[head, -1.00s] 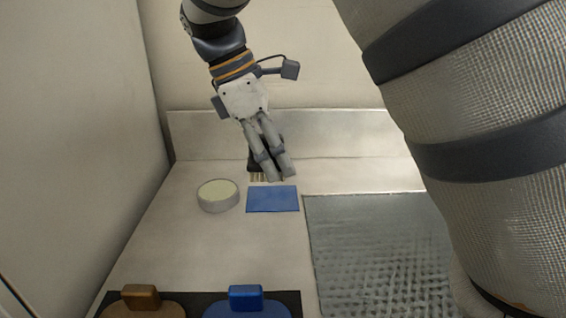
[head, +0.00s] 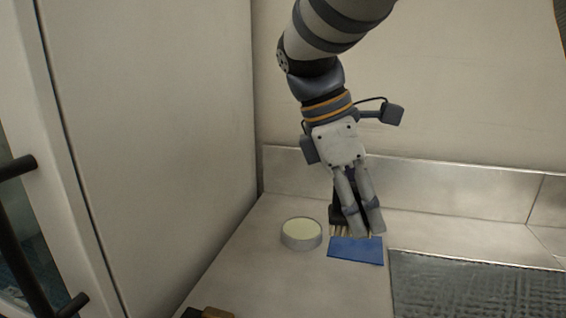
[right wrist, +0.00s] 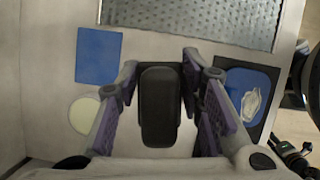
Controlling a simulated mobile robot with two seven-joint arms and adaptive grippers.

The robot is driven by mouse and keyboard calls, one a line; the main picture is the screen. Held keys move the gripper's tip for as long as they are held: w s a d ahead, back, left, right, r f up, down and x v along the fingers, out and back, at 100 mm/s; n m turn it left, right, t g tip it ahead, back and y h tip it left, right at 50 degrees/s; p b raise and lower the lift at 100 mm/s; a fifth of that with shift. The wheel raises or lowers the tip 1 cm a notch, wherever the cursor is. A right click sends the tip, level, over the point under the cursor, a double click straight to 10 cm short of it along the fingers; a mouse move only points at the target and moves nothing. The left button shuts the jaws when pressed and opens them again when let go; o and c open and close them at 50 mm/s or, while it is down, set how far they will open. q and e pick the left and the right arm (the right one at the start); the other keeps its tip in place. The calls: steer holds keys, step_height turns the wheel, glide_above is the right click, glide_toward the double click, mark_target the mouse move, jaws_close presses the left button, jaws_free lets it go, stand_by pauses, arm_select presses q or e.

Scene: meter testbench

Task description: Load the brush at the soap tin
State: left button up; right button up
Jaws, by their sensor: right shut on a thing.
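The soap tin (head: 301,235) is a round, low grey tin with a pale yellow-green top, on the bench left of a flat blue pad (head: 352,253). My right gripper (head: 361,233) is shut on a dark brush (head: 337,214) with pale bristles pointing down. The bristles are by the pad's far edge, right of the tin; whether they touch anything I cannot tell. In the right wrist view, the brush's black back (right wrist: 160,105) sits between the fingers, with the tin (right wrist: 84,116) and pad (right wrist: 98,56) to its left. My left gripper is not in view.
A grey textured panel (head: 470,285) lies right of the pad. A wall stands close on the left, and a metal upstand (head: 420,190) runs along the back. The right wrist view shows a dark-edged blue item with something white (right wrist: 252,101) on it.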

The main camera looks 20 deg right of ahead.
steer(key=w+f+n+t+y, duration=0.1)
steer(key=w+f+n+t, duration=0.15)
steer(key=w+n, duration=0.6)
steer(key=w+f+n+t, duration=0.1)
steer(key=w+n+t, duration=0.3)
steer(key=w+n, duration=0.45)
steer(key=shift+m+g, duration=0.25)
steer(key=shift+m, duration=0.05)
steer(key=shift+s+a+f+b+x, duration=0.1)
steer(key=shift+s+a+b+x, duration=0.1)
steer(key=shift+x, duration=0.75)
steer(key=shift+s+a+f+b+x, duration=0.1)
steer(key=shift+s+x, duration=0.05)
steer(key=shift+x, duration=0.85)
steer(key=shift+s+a+f+b+x, duration=0.1)
steer(key=shift+s+x, duration=0.1)
steer(key=shift+x, duration=0.75)
steer(key=shift+f, duration=0.6)
step_height(320, 180, up, 7)
steer(key=shift+p, duration=0.35)
